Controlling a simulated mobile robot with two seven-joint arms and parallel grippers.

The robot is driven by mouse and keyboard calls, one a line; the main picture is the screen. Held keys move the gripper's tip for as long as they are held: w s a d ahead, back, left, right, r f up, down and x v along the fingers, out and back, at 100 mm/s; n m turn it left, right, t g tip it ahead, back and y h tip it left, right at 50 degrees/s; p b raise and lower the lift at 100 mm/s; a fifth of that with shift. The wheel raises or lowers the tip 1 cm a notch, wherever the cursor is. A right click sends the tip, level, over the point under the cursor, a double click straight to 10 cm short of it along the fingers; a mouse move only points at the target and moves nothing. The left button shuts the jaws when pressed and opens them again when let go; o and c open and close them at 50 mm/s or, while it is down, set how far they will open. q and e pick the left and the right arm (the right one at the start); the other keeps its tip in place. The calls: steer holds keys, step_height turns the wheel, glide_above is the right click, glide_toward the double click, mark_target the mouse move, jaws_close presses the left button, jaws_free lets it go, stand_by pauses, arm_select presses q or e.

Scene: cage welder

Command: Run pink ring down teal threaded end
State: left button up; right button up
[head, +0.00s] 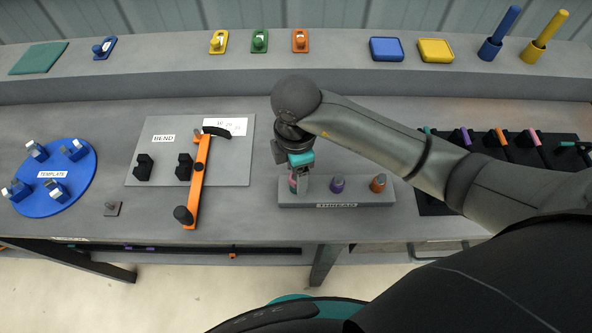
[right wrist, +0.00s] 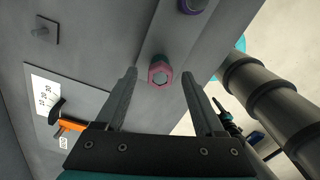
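The pink ring (right wrist: 158,75) is a hex-shaped nut at the left post of the thread block (head: 350,198). In the right wrist view it lies between the two fingertips, with a gap on each side. A small greyish-teal end shows in its hole; how far down the thread the ring sits cannot be told. My right gripper (head: 298,182) points down over this post, open, and hides most of the ring in the head view. It also shows in the right wrist view (right wrist: 159,74), its fingers apart and holding nothing. My left gripper is not in view.
A purple ring (head: 337,184) and an orange ring (head: 378,183) sit on posts to the right. The bend plate (head: 227,164) with its orange lever (head: 198,178) is to the left. A black rack (head: 532,158) with rods stands right, partly behind my arm.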

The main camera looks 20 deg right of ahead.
step_height(320, 180, up, 15)
steer(key=p, duration=0.3)
steer(key=shift+p, duration=0.4)
steer(key=shift+r, duration=0.1)
